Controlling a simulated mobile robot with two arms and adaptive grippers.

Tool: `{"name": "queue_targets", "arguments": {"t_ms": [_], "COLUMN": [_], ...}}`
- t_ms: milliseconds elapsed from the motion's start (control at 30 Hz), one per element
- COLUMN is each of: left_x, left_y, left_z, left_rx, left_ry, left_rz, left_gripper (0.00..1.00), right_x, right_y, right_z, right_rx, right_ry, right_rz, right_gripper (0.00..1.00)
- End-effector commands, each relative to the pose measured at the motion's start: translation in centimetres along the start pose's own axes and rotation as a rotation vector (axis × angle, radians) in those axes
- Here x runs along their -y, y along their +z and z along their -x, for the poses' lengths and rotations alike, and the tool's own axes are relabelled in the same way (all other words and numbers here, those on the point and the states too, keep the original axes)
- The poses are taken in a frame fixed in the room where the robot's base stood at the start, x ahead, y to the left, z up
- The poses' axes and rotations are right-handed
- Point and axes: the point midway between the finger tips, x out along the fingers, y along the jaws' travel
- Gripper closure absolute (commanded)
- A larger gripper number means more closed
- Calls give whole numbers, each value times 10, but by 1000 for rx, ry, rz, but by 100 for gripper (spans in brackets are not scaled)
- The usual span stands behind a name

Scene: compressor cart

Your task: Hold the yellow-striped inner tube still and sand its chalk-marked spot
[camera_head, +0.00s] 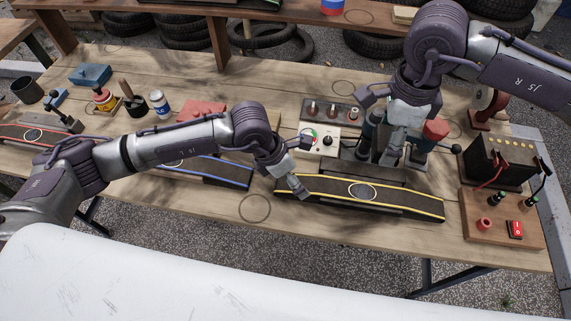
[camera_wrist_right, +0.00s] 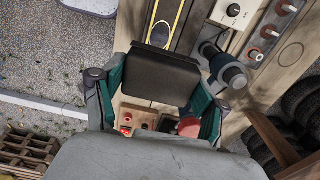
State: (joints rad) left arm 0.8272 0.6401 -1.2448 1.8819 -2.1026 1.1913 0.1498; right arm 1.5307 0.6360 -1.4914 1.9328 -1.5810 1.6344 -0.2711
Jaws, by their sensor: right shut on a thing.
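The yellow-striped inner tube (camera_head: 325,186) lies as a flat black strip on a low stand, with a chalk oval (camera_head: 362,191) near its middle. Part of the tube (camera_wrist_right: 181,22) shows at the top of the right wrist view. My right gripper (camera_head: 392,150) is behind the tube in the head view, above the bench. In the right wrist view it is shut on a dark block (camera_wrist_right: 163,76), held between its green fingertips. My left gripper (camera_head: 301,167) is open, its fingers spread at the tube's left end; one fingertip is close to the tube, contact unclear.
A blue-striped strip (camera_head: 215,171) and a red-striped strip (camera_head: 20,134) lie to the left. A switch panel (camera_head: 320,140) stands behind the tube. A battery (camera_head: 492,160) and a board with a red switch (camera_head: 500,225) are at the right. The bench front is mostly bare.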

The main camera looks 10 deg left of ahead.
Motion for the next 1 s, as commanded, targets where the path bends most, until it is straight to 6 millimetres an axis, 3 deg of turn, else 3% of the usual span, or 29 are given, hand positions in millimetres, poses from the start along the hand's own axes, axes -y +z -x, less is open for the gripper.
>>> {"name": "queue_targets", "arguments": {"t_ms": [233, 633, 900, 1000], "left_x": [1, 0, 0, 0], "left_y": [0, 0, 0, 0], "left_z": [-30, -36, -36, -36], "left_rx": [-1, 0, 0, -1], "left_ry": [-2, -1, -1, 0], "left_rz": [1, 1, 1, 2], "left_gripper": [0, 2, 47, 59], "right_x": [0, 0, 0, 0], "right_y": [0, 0, 0, 0], "right_z": [0, 0, 0, 0], "right_rx": [0, 0, 0, 0], "right_ry": [0, 0, 0, 0], "right_rz": [0, 0, 0, 0], "right_gripper": [55, 55, 55, 55]}}
